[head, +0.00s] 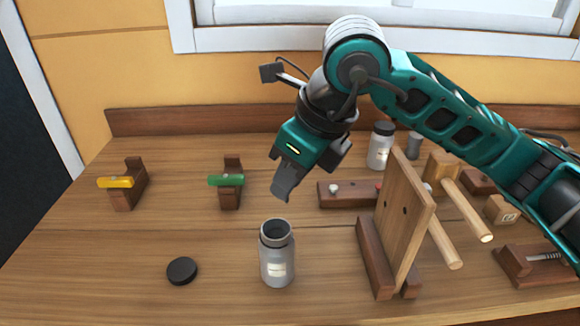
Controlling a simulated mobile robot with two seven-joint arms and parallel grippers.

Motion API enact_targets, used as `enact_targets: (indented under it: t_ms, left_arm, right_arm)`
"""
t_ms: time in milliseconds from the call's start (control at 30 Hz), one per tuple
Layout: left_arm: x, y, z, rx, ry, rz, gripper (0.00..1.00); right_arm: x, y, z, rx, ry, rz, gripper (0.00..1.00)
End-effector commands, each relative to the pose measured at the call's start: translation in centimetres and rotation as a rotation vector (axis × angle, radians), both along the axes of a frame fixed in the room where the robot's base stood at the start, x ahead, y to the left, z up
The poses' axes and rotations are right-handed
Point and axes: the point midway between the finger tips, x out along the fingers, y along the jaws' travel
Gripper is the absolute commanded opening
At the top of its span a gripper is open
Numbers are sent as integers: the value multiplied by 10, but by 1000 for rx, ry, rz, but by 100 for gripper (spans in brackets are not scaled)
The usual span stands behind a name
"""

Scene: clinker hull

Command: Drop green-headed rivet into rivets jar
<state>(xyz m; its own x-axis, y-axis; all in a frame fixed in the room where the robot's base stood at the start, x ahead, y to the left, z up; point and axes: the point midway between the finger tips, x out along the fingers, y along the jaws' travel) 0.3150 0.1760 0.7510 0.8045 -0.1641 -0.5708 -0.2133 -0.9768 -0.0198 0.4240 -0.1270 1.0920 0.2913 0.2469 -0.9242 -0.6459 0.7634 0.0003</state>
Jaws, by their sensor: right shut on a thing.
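An open grey jar (277,262) with a pale label stands upright near the front middle of the bench; I take it as the rivets jar. My right gripper (282,191) points down above and slightly behind the jar's mouth, apart from it. It is shut; its fingers hide what they hold, which I take to be the green-headed rivet. No green rivet head shows. A dark wooden rivet block (345,196) lies behind the jar to the right, with a white-headed and a red-headed rivet in it. My left gripper is not in view.
A black lid (182,271) lies left of the jar. Yellow (116,182) and green (226,180) rods rest on wooden stands. An upright wooden board (405,220) stands right of the jar, near mallets (458,190). A white-labelled bottle (381,146) is behind.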

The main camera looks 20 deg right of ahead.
Motion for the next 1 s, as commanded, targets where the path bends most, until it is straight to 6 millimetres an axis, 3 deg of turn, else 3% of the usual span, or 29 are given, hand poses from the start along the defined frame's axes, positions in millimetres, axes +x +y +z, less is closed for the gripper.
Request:
enact_targets:
  t_ms: [200,233,533,833,1000]
  left_arm:
    - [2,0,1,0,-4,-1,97]
    - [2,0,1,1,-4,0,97]
    - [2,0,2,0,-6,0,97]
    - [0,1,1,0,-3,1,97]
    - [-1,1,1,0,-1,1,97]
  right_arm:
    - [0,0,0,1,-1,0,0]
    - [0,0,0,1,-1,0,24]
    - [0,0,0,1,-1,0,52]
    - [-1,-1,4,1,-1,0,52]
    - [-7,-7,26,1,-6,0,52]
